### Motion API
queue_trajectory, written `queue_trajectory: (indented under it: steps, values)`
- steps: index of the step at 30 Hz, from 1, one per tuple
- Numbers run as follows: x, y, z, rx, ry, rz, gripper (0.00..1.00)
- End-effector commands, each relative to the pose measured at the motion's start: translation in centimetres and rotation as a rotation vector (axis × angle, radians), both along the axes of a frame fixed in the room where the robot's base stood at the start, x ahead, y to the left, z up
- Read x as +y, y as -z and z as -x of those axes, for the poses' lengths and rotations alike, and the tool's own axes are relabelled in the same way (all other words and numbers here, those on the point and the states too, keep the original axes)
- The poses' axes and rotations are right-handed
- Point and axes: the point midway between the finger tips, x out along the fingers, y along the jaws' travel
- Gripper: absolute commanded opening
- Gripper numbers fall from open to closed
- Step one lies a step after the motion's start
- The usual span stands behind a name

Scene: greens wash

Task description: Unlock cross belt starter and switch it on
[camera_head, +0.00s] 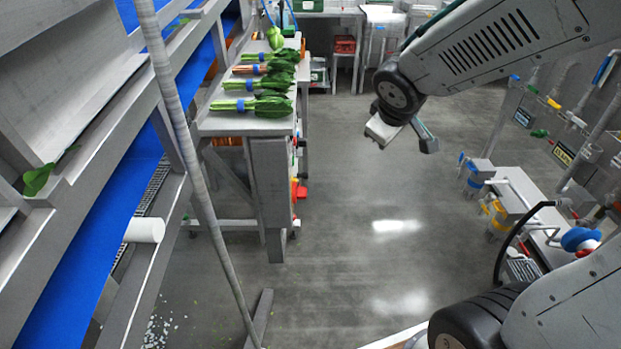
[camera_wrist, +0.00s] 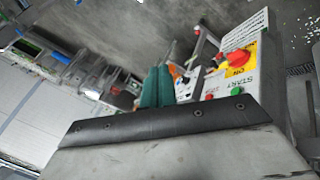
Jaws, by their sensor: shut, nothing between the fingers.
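In the wrist view, a starter panel (camera_wrist: 262,77) shows at the upper right, tilted. It carries a red rotary switch (camera_wrist: 239,57) on a yellow plate marked ON, a green button (camera_wrist: 237,91) by the word START, and a red button (camera_wrist: 209,97). I cannot tell whether a lock hangs on the switch. My gripper's teal fingers (camera_wrist: 156,87) are shut and empty, left of the panel and apart from it in the picture. In the head view, my gripper (camera_head: 403,137) hangs over the aisle, right of a red and yellow fitting (camera_head: 299,189) on the bench end.
A grey bench (camera_head: 228,124) bears several bunches of greens (camera_head: 263,104). A blue belt (camera_head: 90,235) in a grey frame runs along the left, with a slanted pole before it. Pipes, valves and a grey fixture (camera_head: 515,195) stand at right. The aisle floor (camera_head: 345,220) is clear.

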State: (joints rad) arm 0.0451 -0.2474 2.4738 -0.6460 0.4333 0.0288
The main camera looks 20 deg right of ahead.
Motion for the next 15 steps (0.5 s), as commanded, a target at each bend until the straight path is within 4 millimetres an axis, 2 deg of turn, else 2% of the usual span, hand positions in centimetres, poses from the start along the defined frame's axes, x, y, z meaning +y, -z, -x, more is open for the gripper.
queue_trajectory:
  steps: [1,3,6,9,12,15]
  values:
    - [0.3,1.8,-2.3,-0.009,-0.088,0.021,0.00]
    - [1.1,3.9,-5.3,-0.036,-0.228,0.035,0.00]
    - [3.1,7.3,-8.2,-0.059,-0.421,0.016,0.00]
    - [5.2,10.3,-9.7,-0.074,-0.582,-0.023,0.00]
    - [6.9,12.6,-10.1,-0.078,-0.703,-0.069,0.00]
    - [8.0,13.8,-10.2,-0.081,-0.773,-0.102,0.00]
